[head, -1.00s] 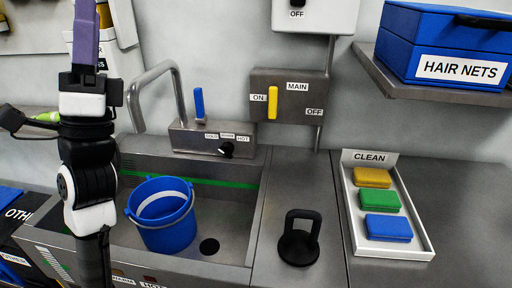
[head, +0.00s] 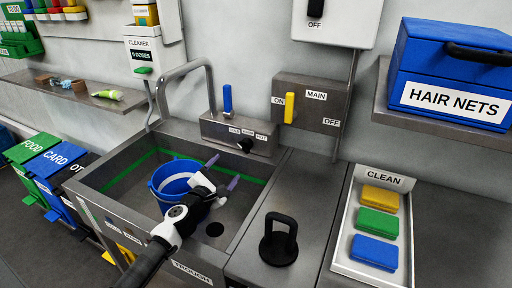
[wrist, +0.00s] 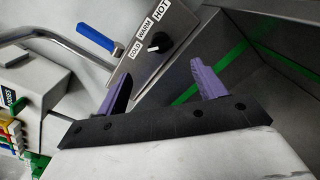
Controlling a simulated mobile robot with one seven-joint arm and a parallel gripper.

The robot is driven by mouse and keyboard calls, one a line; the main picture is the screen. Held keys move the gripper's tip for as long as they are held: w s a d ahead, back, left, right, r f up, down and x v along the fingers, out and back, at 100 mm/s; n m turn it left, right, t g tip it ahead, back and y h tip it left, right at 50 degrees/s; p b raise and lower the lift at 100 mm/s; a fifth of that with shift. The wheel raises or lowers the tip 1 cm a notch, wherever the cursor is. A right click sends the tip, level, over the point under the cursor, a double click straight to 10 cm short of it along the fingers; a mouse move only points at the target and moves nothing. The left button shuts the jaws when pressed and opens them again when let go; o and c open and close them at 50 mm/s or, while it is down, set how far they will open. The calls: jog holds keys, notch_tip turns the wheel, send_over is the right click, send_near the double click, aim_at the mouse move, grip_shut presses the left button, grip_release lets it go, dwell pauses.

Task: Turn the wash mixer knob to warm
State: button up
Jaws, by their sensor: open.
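The mixer knob (head: 246,145) is small, round and black, on the front of a grey metal box (head: 212,128) behind the sink. COLD, WARM and HOT labels run above it. The knob also shows in the wrist view (wrist: 158,42), with a small pale mark; I cannot tell its exact setting. My gripper (head: 223,172) is open and empty, its purple fingers over the sink, in front of and below the knob. In the wrist view my gripper (wrist: 160,76) has its fingers either side of the knob's line, apart from it.
A blue bucket (head: 164,182) stands in the sink, partly hidden by my gripper. A blue lever (head: 227,98) stands upright on the mixer box. A yellow main handle (head: 290,108) is to the right. A black-handled plug (head: 279,240) and sponge tray (head: 342,254) stand on the right counter.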

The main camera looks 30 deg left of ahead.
aim_at(244, 148)
jog(key=w+p, duration=0.1)
jog(key=w, duration=0.3)
jog(key=w+p, duration=0.2)
jog(key=w, duration=0.3)
jog(key=w+p, duration=0.1)
jog(key=w, duration=0.3)
jog(key=shift+w+a+p, duration=0.25)
jog(key=shift+a+p, duration=0.05)
jog(key=shift+a, duration=0.1)
jog(key=c, duration=1)
